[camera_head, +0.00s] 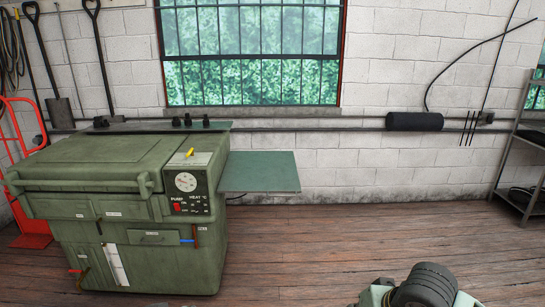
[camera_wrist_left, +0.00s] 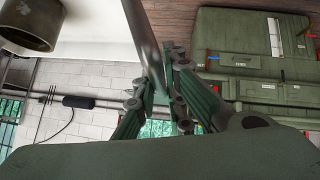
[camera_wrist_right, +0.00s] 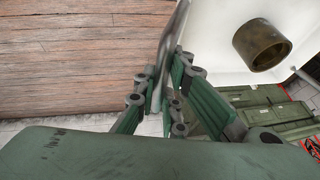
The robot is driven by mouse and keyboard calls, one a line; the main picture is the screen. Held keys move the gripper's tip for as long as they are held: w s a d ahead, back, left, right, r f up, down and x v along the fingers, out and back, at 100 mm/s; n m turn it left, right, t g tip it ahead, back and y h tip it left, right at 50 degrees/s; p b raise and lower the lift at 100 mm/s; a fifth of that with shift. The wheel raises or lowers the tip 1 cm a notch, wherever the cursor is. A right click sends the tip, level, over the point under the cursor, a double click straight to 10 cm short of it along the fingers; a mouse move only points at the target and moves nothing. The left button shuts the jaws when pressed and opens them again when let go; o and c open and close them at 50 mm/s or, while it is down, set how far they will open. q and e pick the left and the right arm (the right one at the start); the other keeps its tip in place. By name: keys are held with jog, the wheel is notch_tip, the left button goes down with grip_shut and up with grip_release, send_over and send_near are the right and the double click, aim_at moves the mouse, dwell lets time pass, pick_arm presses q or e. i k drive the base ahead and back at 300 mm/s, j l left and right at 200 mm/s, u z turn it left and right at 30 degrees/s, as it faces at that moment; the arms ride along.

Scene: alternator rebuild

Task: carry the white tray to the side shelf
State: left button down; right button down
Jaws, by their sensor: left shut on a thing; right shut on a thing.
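The white tray shows in the left wrist view (camera_wrist_left: 100,25) and the right wrist view (camera_wrist_right: 215,40). A brown metal ring-like cylinder is in it, seen in the left wrist view (camera_wrist_left: 32,24) and the right wrist view (camera_wrist_right: 262,45). My left gripper (camera_wrist_left: 160,82) is shut on the tray's grey rim. My right gripper (camera_wrist_right: 165,85) is shut on the rim too. Neither gripper nor the tray is in the head view. A flat green side shelf (camera_head: 262,172) sticks out from the right of the green cabinet; its visible top is bare.
The green cabinet (camera_head: 110,230) has a gauge panel (camera_head: 187,183) and small dark parts (camera_head: 190,121) on top. A red hand truck (camera_head: 30,150) stands at left. A metal rack (camera_head: 525,150) stands at right. The wooden floor (camera_head: 380,235) between cabinet and rack is clear.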

aim_at(261, 168)
jog(key=i+j, duration=0.15)
jog(key=i, duration=1.05)
jog(key=i+j, duration=0.15)
jog(key=i, duration=1)
jog(key=i+j, duration=0.1)
jog(key=i, duration=1.1)
